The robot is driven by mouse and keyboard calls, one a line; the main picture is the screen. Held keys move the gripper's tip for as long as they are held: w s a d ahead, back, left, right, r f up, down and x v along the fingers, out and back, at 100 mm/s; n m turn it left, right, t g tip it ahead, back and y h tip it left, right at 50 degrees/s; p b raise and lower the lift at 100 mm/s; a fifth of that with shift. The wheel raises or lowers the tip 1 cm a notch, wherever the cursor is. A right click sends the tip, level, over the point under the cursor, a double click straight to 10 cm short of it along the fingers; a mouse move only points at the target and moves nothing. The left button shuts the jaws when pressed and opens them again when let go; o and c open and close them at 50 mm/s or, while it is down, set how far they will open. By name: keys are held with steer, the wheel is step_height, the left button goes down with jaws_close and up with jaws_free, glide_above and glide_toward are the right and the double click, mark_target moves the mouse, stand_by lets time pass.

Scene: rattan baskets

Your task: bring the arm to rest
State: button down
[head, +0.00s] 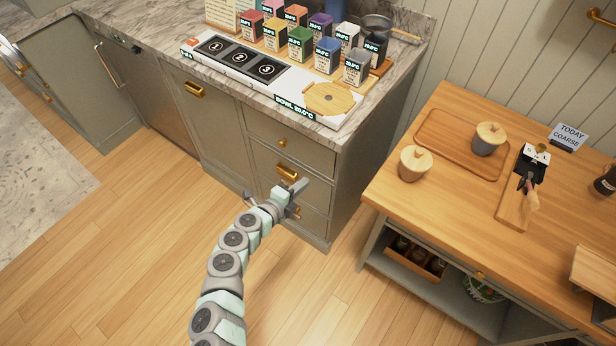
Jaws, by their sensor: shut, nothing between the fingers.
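My arm reaches up from the bottom of the head view, curving to the right. My gripper (301,186) is at its end, in front of the drawers of the grey-green cabinet (345,190). It is shut and holds nothing that I can see. It hangs above the wooden floor (150,260), below the counter top. Whether it touches a drawer front or handle cannot be told from this view.
A marble counter (150,35) carries a numbered board (245,65), several coloured boxes and a round wooden lid (330,98). At right, a wooden table (410,220) holds a tray (440,130), two lidded pots and a black device (530,165). Floor lies open at left.

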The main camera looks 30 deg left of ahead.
steer(key=v, duration=0.4)
steer(key=shift+s+a+p, duration=0.1)
steer(key=shift+p, duration=0.2)
